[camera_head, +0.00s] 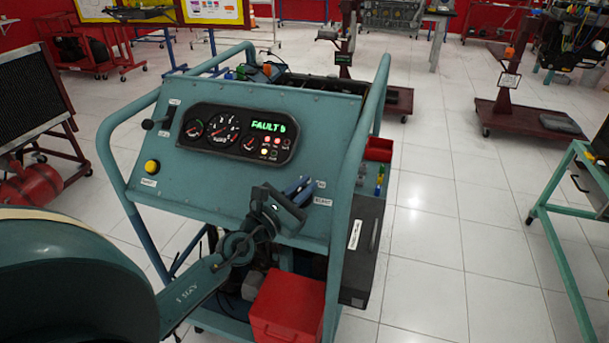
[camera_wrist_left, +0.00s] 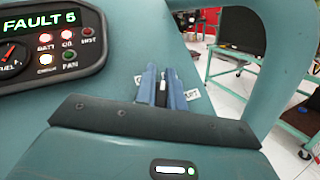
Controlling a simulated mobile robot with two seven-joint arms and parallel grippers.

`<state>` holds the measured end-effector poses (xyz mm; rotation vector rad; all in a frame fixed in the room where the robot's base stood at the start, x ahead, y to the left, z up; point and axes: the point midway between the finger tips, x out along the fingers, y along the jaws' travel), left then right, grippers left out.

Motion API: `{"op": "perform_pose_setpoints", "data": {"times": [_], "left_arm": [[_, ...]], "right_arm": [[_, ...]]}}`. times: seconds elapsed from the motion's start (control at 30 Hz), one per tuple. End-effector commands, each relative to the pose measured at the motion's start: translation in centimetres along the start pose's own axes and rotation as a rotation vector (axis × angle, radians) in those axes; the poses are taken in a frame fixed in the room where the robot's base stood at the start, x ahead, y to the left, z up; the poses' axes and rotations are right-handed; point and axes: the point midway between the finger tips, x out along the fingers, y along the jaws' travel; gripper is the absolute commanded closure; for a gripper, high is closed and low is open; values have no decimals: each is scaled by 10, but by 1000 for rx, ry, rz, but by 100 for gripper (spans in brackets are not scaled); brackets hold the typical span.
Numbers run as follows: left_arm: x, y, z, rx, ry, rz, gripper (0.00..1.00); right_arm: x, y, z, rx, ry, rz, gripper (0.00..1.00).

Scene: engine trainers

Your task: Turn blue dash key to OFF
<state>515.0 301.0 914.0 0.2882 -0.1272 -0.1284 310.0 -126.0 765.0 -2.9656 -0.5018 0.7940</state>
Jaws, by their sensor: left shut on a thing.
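The teal dash panel (camera_head: 180,180) of the engine trainer faces me, with a gauge cluster (camera_head: 238,134) whose green display reads FAULT 5. My left gripper (camera_head: 298,188) is at the lower right of the panel, its fingers shut on the blue dash key. The key is mostly hidden between the fingers; its angle cannot be told. In the left wrist view, the two blue fingers (camera_wrist_left: 162,88) stand close together against the panel with a small pale part between them, and a partly covered white label (camera_wrist_left: 192,95) beside them. My right gripper is not in view.
The trainer's tubular frame (camera_head: 365,125) rises close right of my gripper. A red box (camera_head: 288,306) sits below. Open tiled floor (camera_head: 430,235) lies to the right.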

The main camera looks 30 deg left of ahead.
Motion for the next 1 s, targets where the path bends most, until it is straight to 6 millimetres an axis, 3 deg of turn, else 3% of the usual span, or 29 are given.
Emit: {"op": "perform_pose_setpoints", "data": {"times": [0.03, 0.5, 1.0], "left_arm": [[0, 1, 5, -29, 1, 36, 100], [-1, 6, 0, -202, 0, 316, 100], [-2, 8, -1, -251, -1, 397, 100]], "right_arm": [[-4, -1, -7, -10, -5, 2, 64], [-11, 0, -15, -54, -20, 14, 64], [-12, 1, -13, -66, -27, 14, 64]]}}
